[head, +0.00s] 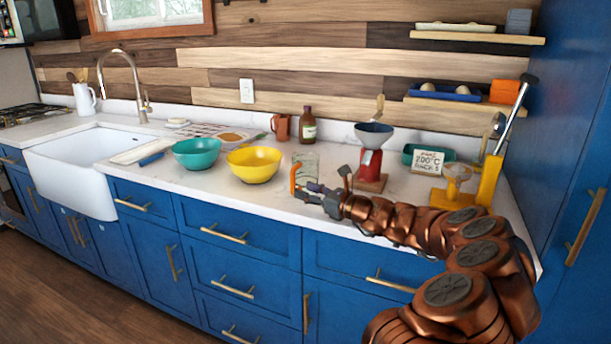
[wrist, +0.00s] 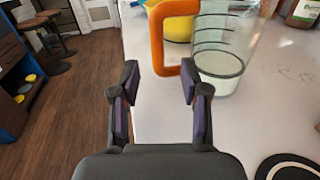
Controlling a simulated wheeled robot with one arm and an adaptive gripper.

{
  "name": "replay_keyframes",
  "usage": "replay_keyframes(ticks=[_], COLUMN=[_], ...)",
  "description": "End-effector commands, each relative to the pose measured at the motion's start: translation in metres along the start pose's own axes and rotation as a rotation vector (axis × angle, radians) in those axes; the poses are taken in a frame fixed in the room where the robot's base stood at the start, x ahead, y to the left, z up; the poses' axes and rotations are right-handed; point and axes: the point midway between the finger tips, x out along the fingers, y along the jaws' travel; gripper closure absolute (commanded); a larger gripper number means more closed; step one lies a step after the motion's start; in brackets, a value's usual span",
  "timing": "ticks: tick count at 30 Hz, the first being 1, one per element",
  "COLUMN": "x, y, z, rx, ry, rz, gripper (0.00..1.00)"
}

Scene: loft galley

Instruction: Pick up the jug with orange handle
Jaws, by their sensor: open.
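The clear jug (head: 308,168) with an orange handle (head: 295,179) stands upright on the white counter near its front edge. In the wrist view the jug (wrist: 222,60) shows dark measuring lines, and its orange handle (wrist: 158,48) lies just ahead of the fingers. My gripper (wrist: 160,82) is open, with one finger on each side of the handle's lower part as seen in that view. I cannot tell whether a finger touches it. In the head view my gripper (head: 318,192) is right beside the handle at the counter's front.
A yellow bowl (head: 253,166) and a teal bowl (head: 196,154) stand left of the jug. A red grinder (head: 371,165) stands to the right. A brown bottle (head: 308,126) and a copper mug (head: 281,127) stand behind. A dark round mat (wrist: 290,168) lies at the wrist view's lower right.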

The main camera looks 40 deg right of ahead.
Motion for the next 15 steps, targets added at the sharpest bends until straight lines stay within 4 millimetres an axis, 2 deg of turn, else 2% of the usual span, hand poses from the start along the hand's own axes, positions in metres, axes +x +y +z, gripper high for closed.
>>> replay_keyframes(ticks=[15], x=[0.049], y=[0.002], z=[-0.001], rx=[-0.003], ry=[-0.001], rz=[0.002], gripper=[0.54])
